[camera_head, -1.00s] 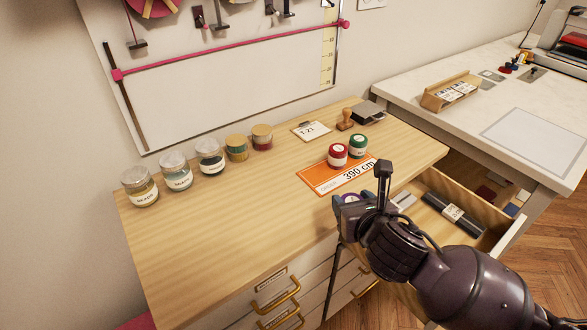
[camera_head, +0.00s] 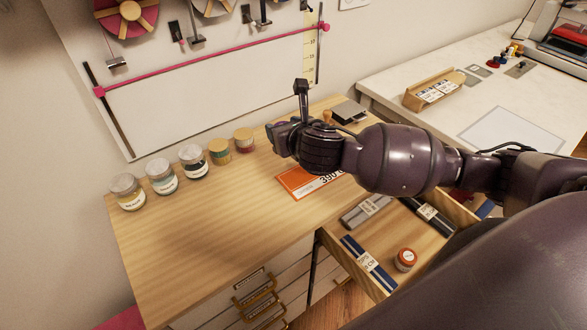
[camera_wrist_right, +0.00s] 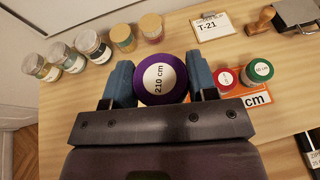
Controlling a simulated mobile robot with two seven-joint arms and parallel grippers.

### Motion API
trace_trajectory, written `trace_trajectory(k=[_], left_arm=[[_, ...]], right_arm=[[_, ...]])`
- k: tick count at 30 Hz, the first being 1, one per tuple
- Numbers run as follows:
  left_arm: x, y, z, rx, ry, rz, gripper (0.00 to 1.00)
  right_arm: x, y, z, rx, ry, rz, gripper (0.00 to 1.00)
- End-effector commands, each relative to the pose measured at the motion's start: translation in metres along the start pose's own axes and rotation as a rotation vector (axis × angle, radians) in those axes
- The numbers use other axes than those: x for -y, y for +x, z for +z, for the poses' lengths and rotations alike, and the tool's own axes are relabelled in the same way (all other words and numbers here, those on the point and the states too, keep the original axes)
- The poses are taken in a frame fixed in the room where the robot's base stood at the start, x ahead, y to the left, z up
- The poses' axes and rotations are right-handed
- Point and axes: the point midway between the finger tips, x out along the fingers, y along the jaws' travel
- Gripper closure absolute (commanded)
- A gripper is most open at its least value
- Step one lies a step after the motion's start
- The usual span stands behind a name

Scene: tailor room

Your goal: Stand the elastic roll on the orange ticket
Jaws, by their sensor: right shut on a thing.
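My right gripper (camera_head: 284,138) is above the wooden tabletop, left of the orange ticket. In the right wrist view its blue fingers (camera_wrist_right: 160,82) are shut on a purple roll (camera_wrist_right: 160,80) labelled "210 cm". The roll cannot be made out in the head view. The orange ticket (camera_head: 294,184) lies flat on the tabletop, partly hidden by my right arm; its corner shows in the wrist view (camera_wrist_right: 256,98). A red roll (camera_wrist_right: 225,79) and a green roll (camera_wrist_right: 259,70) stand at the ticket, right of the held roll. My left gripper is out of view.
Several labelled jars (camera_head: 162,178) stand along the back left. A clipboard (camera_wrist_right: 211,27) and a wooden stamp (camera_wrist_right: 261,20) are at the back. The open drawer (camera_head: 385,235) holds packets and an orange-topped roll (camera_head: 405,259). The front left tabletop is clear.

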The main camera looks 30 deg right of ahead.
Motion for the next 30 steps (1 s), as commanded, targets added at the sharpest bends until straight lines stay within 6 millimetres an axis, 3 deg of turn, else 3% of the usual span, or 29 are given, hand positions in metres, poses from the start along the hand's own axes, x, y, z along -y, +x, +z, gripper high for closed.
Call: trace_trajectory(k=[1,3,7,11,30], left_arm=[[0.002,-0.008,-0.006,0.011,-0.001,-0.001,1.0],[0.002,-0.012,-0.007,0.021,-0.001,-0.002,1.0],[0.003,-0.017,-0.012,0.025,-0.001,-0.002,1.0],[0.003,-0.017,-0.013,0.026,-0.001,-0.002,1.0],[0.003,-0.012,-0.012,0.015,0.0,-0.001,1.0]], right_arm=[[0.009,0.001,0.02,0.002,-0.001,-0.015,0.7],[0.018,0.005,0.032,-0.004,0.008,-0.03,0.7],[0.03,0.011,0.045,-0.011,0.019,-0.051,0.7],[0.036,0.016,0.045,-0.015,0.028,-0.06,0.7],[0.035,0.063,-0.075,-0.017,0.029,-0.062,0.7]])
